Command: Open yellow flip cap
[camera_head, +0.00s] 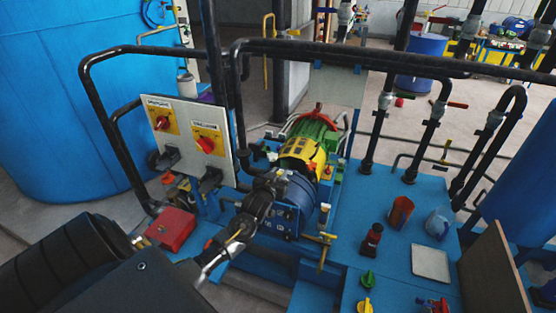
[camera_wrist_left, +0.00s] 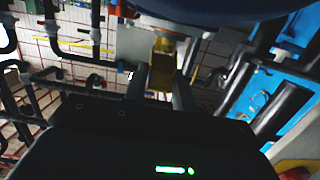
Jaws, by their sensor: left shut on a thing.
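My left gripper (camera_head: 230,247) reaches in from the lower left in the head view, with its fingertips below and beside a dark pipe fitting (camera_head: 249,222). In the left wrist view, the two fingers of this gripper (camera_wrist_left: 164,84) are closed on a yellow piece (camera_wrist_left: 163,62), which looks like the yellow flip cap. The piece sits just under a dark blue rounded body (camera_wrist_left: 215,10). In the head view the cap is mostly hidden at the fingertips, and its open or closed position cannot be told. My right gripper is in neither view.
A panel with red knobs (camera_head: 189,133) and black pipes (camera_head: 150,50) stand close above my left arm. A red box (camera_head: 171,229) is beside it. A yellow-and-green motor (camera_head: 305,150) lies behind. Bottles (camera_head: 373,240) and a white plate (camera_head: 430,263) sit on the blue bench.

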